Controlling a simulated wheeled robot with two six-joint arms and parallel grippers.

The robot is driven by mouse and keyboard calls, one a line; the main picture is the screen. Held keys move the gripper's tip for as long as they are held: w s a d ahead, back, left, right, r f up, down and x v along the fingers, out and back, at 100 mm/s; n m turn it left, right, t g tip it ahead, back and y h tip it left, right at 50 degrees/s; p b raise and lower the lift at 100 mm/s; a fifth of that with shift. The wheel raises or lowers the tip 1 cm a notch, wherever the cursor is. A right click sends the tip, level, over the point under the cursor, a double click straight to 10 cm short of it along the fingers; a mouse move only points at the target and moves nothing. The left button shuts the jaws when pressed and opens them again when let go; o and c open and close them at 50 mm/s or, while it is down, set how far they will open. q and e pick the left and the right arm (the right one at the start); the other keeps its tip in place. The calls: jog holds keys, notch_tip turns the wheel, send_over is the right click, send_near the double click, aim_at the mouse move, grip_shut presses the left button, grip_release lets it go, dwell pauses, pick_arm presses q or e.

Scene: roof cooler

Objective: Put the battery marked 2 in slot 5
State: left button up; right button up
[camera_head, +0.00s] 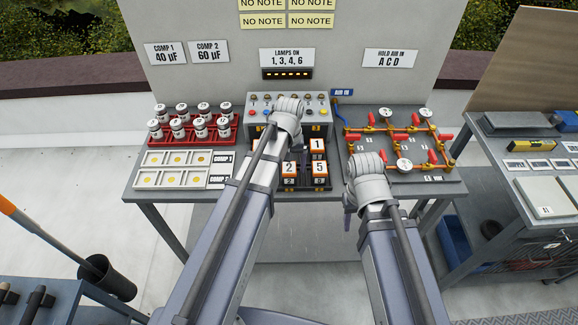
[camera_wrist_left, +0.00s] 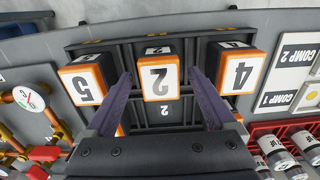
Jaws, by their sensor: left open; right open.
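The battery marked 2 (camera_wrist_left: 160,82) has a white top with an orange rim and stands in a dark slotted tray (camera_wrist_left: 190,42). It also shows in the head view (camera_head: 289,168). My left gripper (camera_wrist_left: 160,79) is open above the tray, its fingers either side of this battery in the wrist view; I cannot tell whether they touch it. In the head view its jaws are hidden behind my wrist. Slot 5 cannot be made out for certain; my left arm covers part of the tray. My right gripper (camera_head: 349,200) is open, partly hidden, right of the tray.
Beside battery 2 stand the battery marked 5 (camera_head: 320,168) and the battery marked 4 (camera_wrist_left: 236,72). The battery marked 1 (camera_head: 318,145) is behind 5. A red rack of cans (camera_head: 218,133) stands left; pipes with gauges (camera_head: 386,114) stand right.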

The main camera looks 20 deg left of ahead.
aim_at(289, 167)
pick_arm(q)
notch_tip(289, 167, up, 10)
jog(key=p, duration=1)
jog(key=s+d+m+y, duration=0.1)
jog(key=s+d+m, duration=0.6)
jog(key=s+d, duration=0.3)
jog(key=s, duration=0.4)
jog(key=shift+s+d+r+b, duration=0.15)
jog(key=shift+d+r+b, duration=0.05)
jog(key=shift+d+b, duration=0.1)
